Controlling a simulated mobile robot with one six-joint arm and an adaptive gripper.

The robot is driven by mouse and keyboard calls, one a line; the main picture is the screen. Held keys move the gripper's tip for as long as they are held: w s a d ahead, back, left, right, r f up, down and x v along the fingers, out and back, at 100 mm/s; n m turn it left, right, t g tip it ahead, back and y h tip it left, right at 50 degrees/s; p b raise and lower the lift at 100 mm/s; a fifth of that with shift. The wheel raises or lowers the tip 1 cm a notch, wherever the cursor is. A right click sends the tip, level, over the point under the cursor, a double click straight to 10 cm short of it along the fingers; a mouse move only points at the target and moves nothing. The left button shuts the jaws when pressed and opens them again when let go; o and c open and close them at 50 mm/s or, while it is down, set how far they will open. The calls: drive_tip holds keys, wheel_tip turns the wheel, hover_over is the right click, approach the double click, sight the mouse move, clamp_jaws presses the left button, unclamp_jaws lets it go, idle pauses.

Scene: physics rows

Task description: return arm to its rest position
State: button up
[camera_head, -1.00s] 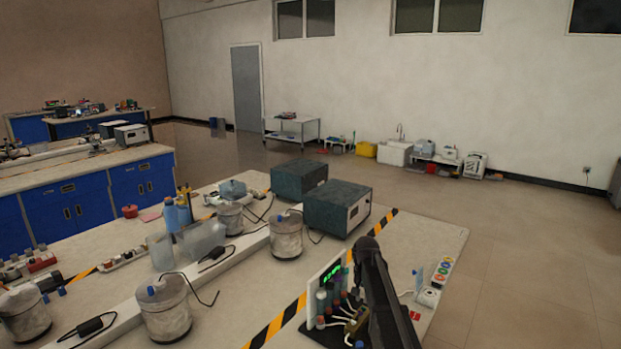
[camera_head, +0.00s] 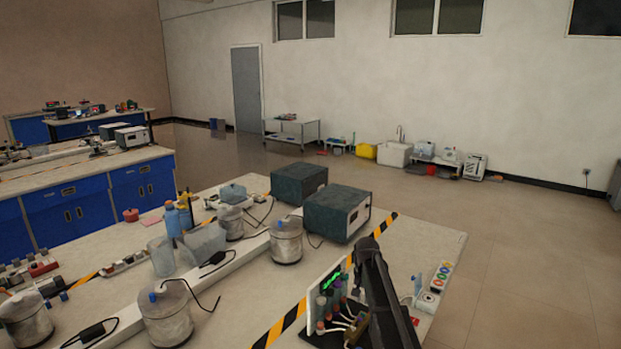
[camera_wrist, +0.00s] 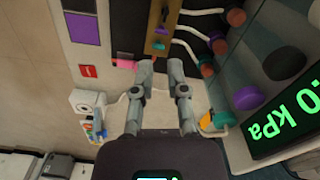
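My arm (camera_head: 385,300) shows in the head view as a dark link rising from the bottom edge, over the right part of the near bench (camera_head: 445,245). Its lower end is cut off by the frame. My gripper (camera_wrist: 161,68) shows in the wrist view with its two grey fingers apart and nothing visible between them. It is above a panel with tubes and a green-lit pressure display (camera_wrist: 285,117). I cannot tell the height of the fingers above the panel. The gripper's fingers cannot be made out in the head view.
Two dark boxes (camera_head: 337,212) stand behind. Steel canisters (camera_head: 286,240) are further left. Open floor (camera_head: 530,260) lies right of the bench.

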drive_tip(key=s+n, duration=0.4)
drive_tip(key=s, duration=2.4)
drive_tip(key=shift+s, duration=0.35)
drive_tip(key=shift+d, duration=0.1)
drive_tip(key=o, duration=0.6)
wheel_tip(320, 180, up, 5)
drive_tip(key=m+p, duration=0.5)
drive_tip(key=m, duration=0.4)
hover_over(360, 318)
drive_tip(key=shift+f, duration=0.1)
drive_tip(key=shift+f, duration=0.15)
wheel_tip(360, 318, down, 14)
drive_tip(key=b, duration=1.4)
drive_tip(key=shift+r, duration=0.25)
